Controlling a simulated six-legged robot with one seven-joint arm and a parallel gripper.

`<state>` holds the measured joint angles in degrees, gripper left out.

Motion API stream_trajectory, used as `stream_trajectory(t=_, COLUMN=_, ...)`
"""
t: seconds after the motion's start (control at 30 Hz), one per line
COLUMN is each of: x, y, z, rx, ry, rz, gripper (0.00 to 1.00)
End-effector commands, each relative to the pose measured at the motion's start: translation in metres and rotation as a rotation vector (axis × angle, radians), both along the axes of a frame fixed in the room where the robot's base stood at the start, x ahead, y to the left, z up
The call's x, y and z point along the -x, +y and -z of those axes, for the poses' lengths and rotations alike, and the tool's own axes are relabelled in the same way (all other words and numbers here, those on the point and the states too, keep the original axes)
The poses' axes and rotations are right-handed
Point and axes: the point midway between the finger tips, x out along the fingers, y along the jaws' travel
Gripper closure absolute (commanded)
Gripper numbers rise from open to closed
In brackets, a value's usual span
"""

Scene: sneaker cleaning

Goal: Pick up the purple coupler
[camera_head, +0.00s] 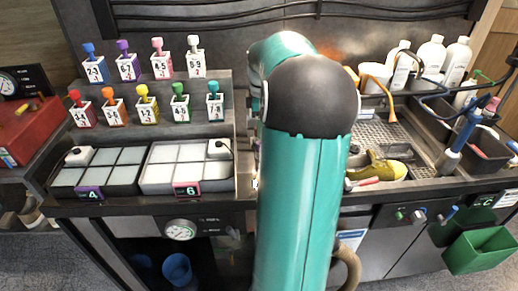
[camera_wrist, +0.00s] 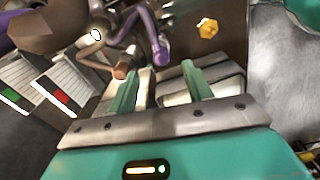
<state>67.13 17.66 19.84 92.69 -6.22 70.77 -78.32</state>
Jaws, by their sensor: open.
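In the head view, a purple coupler (camera_head: 122,46) stands on a white block marked 6-7, in the upper row of the stepped rack. In the wrist view, a purple bent tube-like piece (camera_wrist: 162,52) lies just beyond my fingertips; I cannot tell whether it is the same coupler. My gripper (camera_wrist: 162,68) is open, its two teal fingers apart with nothing visibly held between them. In the head view my teal arm hides the middle of the bench, and my gripper is hidden.
Blue, pink and white couplers flank the purple one on the rack (camera_head: 236,108), with several others on the lower row. Trays marked 4 and 6 (camera_head: 188,187) sit in front. White bottles (camera_head: 431,55), a shoe (camera_head: 383,167) and hoses crowd the right side.

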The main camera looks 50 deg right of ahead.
Motion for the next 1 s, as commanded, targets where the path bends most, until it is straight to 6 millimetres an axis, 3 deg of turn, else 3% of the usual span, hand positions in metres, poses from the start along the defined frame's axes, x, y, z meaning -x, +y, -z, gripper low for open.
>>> stream_trajectory(t=0.13, x=0.0, y=0.001, z=0.029, rx=-0.002, ry=0.002, rz=-0.001, gripper=0.5)
stream_trajectory(t=0.43, x=-0.001, y=0.002, z=0.056, rx=-0.002, ry=0.001, rz=0.0, gripper=0.5)
stream_trajectory(t=0.7, x=-0.004, y=0.004, z=0.093, rx=0.0, ry=0.0, rz=0.0, gripper=0.5)
stream_trajectory(t=0.97, x=-0.004, y=0.004, z=0.096, rx=0.002, ry=-0.001, rz=0.0, gripper=0.5)
stream_trajectory(t=1.0, x=-0.004, y=0.004, z=0.096, rx=0.002, ry=-0.001, rz=0.0, gripper=0.56)
